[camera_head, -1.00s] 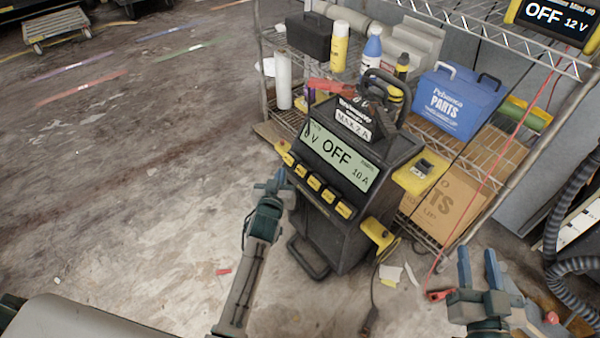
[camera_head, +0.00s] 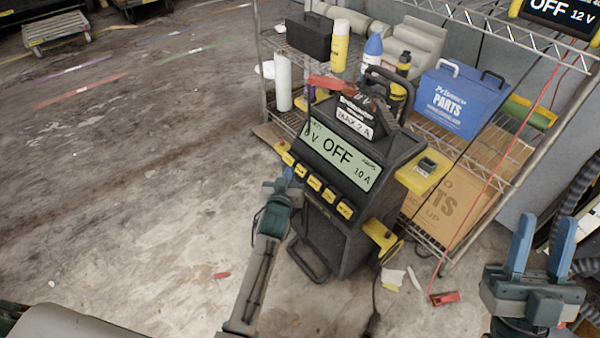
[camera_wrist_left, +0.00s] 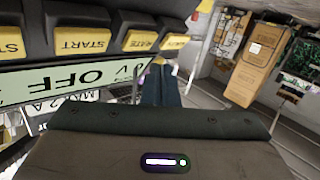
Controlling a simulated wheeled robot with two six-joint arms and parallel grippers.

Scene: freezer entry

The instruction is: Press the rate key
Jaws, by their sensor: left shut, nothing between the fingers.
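The charger (camera_head: 350,165) is a dark upright unit with a display reading OFF, 0 V and 10 A, and a row of yellow keys below it. In the left wrist view the keys appear upside down; the rate key (camera_wrist_left: 141,41) sits between START (camera_wrist_left: 83,41) and an end key (camera_wrist_left: 175,42). In the head view the rate key (camera_head: 300,170) is second from the left. My left gripper (camera_head: 285,178) is shut and empty, just beside the left end of the key row. Its fingers (camera_wrist_left: 160,75) show close to the rate key; contact cannot be told. My right gripper (camera_head: 544,225) is open and empty.
A wire shelf (camera_head: 500,135) behind the charger holds bottles, a black box and a blue parts box (camera_head: 460,100). A yellow holder (camera_head: 422,172) juts from the charger's right side. A red clamp (camera_head: 445,298) lies on the floor.

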